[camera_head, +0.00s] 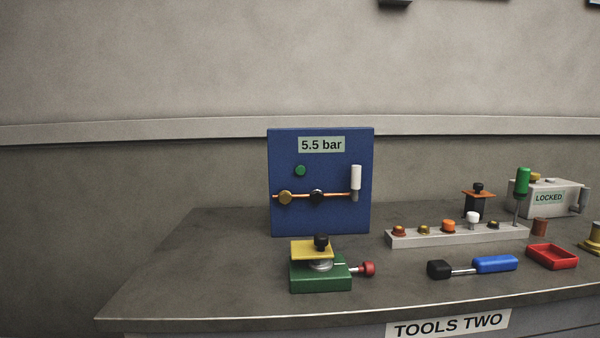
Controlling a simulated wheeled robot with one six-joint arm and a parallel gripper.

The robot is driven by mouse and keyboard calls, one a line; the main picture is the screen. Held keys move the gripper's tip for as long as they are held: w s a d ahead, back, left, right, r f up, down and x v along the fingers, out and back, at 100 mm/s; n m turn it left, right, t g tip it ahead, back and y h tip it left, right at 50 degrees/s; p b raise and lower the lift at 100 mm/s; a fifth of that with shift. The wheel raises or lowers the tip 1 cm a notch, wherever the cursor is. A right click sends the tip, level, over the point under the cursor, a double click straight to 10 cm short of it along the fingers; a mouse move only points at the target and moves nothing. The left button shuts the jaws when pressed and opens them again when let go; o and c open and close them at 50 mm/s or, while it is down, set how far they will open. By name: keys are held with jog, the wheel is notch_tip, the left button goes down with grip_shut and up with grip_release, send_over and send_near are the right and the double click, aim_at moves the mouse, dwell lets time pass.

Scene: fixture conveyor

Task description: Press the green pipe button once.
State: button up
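The green pipe button (300,170) is a small round green knob on the front of an upright blue panel (283,222). It sits below the "5.5 bar" label (321,145) and above the copper pipe (334,195) that runs across the panel. Nothing covers the button. My gripper cannot be made out in this view, so its opening and its distance from the button do not show.
A green block with a yellow plate (312,250) stands in front of the panel. To the right are a grey rack (400,239), a blue-handled tool (495,264) and a red tray (552,257). Dark parts at the top edge are cut off. The bench's left side (190,265) is clear.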

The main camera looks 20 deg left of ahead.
grip_shut()
dwell(1.3)
